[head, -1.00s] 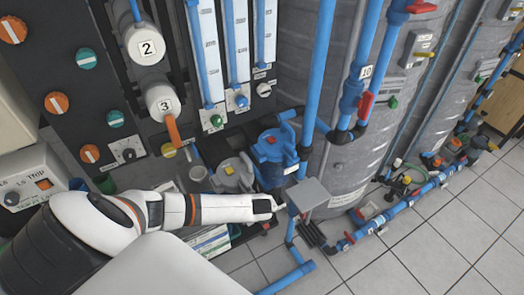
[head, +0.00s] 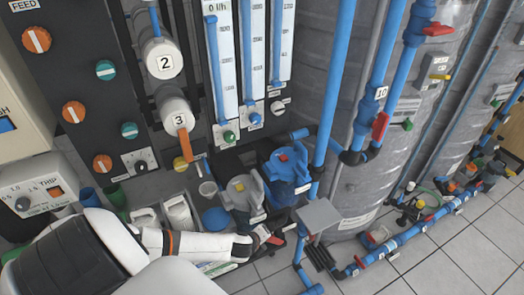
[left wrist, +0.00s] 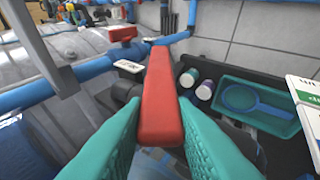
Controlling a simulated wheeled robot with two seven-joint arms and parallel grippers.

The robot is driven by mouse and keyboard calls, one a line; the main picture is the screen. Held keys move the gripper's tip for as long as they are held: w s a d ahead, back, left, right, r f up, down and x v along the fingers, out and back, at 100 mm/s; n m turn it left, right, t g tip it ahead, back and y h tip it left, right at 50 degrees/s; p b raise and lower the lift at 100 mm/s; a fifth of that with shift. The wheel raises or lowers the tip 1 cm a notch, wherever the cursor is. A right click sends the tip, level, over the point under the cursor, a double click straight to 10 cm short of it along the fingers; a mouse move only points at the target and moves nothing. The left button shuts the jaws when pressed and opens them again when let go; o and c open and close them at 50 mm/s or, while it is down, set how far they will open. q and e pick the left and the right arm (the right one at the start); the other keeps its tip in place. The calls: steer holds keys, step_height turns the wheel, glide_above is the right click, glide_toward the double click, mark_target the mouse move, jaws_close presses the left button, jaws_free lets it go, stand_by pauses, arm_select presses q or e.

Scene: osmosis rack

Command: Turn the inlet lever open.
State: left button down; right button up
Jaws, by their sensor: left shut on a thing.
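A long red lever (left wrist: 161,100), which I take to be the inlet lever, stands between my left gripper's teal fingers (left wrist: 160,130) in the left wrist view. The fingers are shut on it, one on each side. In the head view my left gripper (head: 266,240) is low in the middle, beside the blue pipework and left of a grey plate (head: 320,215). A small red part (head: 275,240) shows at its tip; the lever is mostly hidden there. My right gripper is not in view.
Grey and blue pump housings (head: 243,195) stand just behind my left gripper. A blue vertical pipe (head: 330,100) rises beside it. In the left wrist view, a second red handle (left wrist: 122,33) and a teal tray (left wrist: 258,105) lie beyond the lever.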

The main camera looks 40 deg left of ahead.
arm_select(q)
steer(key=shift+a, duration=0.1)
steer(key=c, duration=1.2)
jaws_free()
steer(key=p+v, duration=0.1)
steer(key=v, duration=1.1)
steer(key=shift+p, duration=0.4)
